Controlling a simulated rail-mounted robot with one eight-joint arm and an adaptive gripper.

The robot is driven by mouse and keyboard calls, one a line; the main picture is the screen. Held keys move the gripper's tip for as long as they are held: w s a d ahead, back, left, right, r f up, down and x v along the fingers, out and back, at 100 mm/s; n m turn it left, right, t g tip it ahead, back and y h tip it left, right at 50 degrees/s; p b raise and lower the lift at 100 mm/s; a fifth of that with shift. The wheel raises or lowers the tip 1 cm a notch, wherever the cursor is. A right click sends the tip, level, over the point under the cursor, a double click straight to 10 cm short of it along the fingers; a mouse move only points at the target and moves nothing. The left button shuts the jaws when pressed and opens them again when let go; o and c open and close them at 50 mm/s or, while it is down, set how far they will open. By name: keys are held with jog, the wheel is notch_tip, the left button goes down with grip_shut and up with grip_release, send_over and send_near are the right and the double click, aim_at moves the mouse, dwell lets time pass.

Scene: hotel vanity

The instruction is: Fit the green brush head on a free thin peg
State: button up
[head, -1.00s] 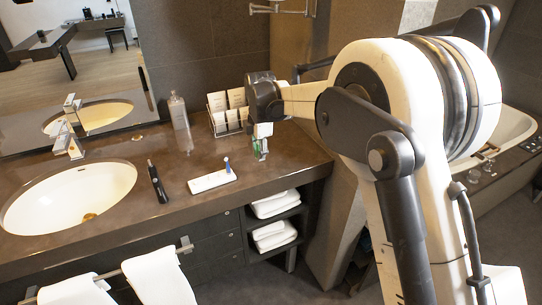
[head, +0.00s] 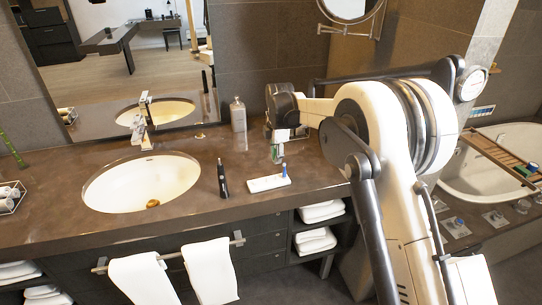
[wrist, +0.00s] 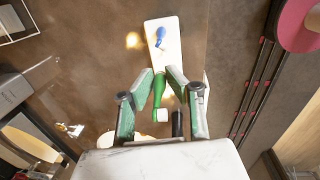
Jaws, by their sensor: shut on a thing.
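The green brush head (wrist: 158,92) is between my gripper's fingertips (wrist: 160,78) in the wrist view, with a small white part at its lower end. My gripper is shut on it. In the head view my gripper (head: 278,150) hangs above the counter, just behind and above the white holder (head: 262,185). The white holder also shows in the wrist view (wrist: 168,70), beyond the fingertips. A blue brush head (head: 284,169) stands upright near the holder's right end; it also shows in the wrist view (wrist: 160,34). The thin pegs are too small to make out.
A black toothbrush handle (head: 223,178) stands left of the holder, near the sink (head: 142,184). A clear bottle (head: 238,115) stands behind, by the mirror. Towels (head: 210,272) hang at the front. The counter between the handle and the bottle is clear.

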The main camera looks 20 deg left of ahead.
jog(key=shift+w+d+f, duration=0.1)
jog(key=shift+d+f, duration=0.05)
jog(key=shift+f, duration=0.4)
jog(key=b, duration=0.2)
send_over(276, 179)
jog(key=shift+w+f, duration=0.15)
jog(key=shift+f, duration=2.25)
jog(key=shift+f+b, duration=0.3)
jog(key=shift+b, duration=0.5)
jog(key=shift+f+b, duration=0.95)
jog(key=shift+f, duration=0.2)
jog(key=o, duration=0.8)
jog(key=shift+r, duration=0.1)
